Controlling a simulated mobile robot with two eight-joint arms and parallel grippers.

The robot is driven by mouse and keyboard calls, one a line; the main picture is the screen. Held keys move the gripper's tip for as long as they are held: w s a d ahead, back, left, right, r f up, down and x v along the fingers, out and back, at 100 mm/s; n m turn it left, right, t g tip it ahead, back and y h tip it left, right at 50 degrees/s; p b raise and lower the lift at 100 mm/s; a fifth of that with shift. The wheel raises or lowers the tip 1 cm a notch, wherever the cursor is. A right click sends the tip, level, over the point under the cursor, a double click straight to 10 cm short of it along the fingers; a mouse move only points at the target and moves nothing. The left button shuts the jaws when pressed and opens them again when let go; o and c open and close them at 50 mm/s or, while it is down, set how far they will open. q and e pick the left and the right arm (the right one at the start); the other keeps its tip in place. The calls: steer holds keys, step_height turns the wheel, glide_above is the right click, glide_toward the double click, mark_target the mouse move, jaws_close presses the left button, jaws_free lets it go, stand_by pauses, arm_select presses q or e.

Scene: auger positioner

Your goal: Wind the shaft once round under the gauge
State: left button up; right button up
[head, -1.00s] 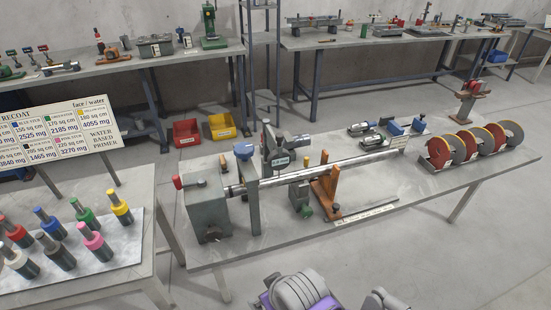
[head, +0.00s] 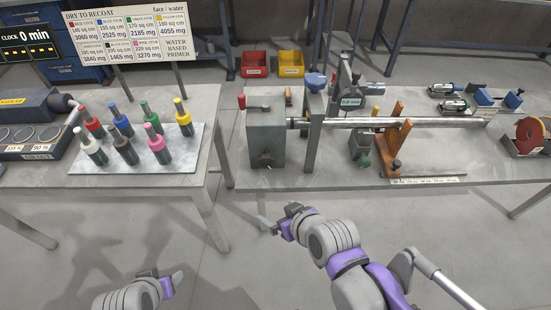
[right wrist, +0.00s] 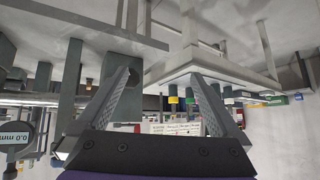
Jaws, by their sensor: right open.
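The long metallic shaft (head: 430,122) lies level above the right-hand bench, running right from the grey headstock box (head: 265,140). A red-knobbed handle (head: 241,101) is at the box's left end. The grey gauge (head: 350,102) stands upright at the shaft's back side; its display shows in the right wrist view (right wrist: 16,140) and appears to read 0.0 mm. My right gripper (head: 267,222) is open and empty, in front of and below the bench edge, apart from the shaft. My left gripper (head: 168,283) is low at bottom left; its jaw opening is unclear.
An orange stand (head: 395,145) and a grey post (head: 315,135) are along the shaft. A left table (head: 205,165) holds a plate of coloured-topped studs (head: 120,150) and a sign (head: 125,35). Red and yellow bins (head: 255,64) are behind. Floor shows between the tables.

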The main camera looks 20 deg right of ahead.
steer(key=w+a+n+t+y+b, duration=0.1)
steer(key=w+a+t+y+b, duration=0.1)
steer(key=w+a+t+b, duration=0.3)
steer(key=m+t+h+b, duration=0.4)
steer(key=m+h+b, duration=0.2)
steer(key=h+b, duration=0.35)
glide_toward(267, 165)
arm_select(q)
step_height(267, 165, down, 22)
steer(key=b, duration=0.2)
steer(key=shift+r+g+b, duration=0.2)
steer(key=shift+g+b, duration=0.15)
steer(key=shift+g, duration=0.05)
arm_select(e)
steer(key=x, duration=1.1)
steer(key=shift+w+f, duration=0.1)
steer(key=shift+w, duration=0.1)
arm_select(q)
steer(key=shift+s, duration=0.15)
arm_select(e)
steer(key=shift+c, duration=0.3)
steer(key=c, duration=1.3)
steer(key=shift+o, duration=0.2)
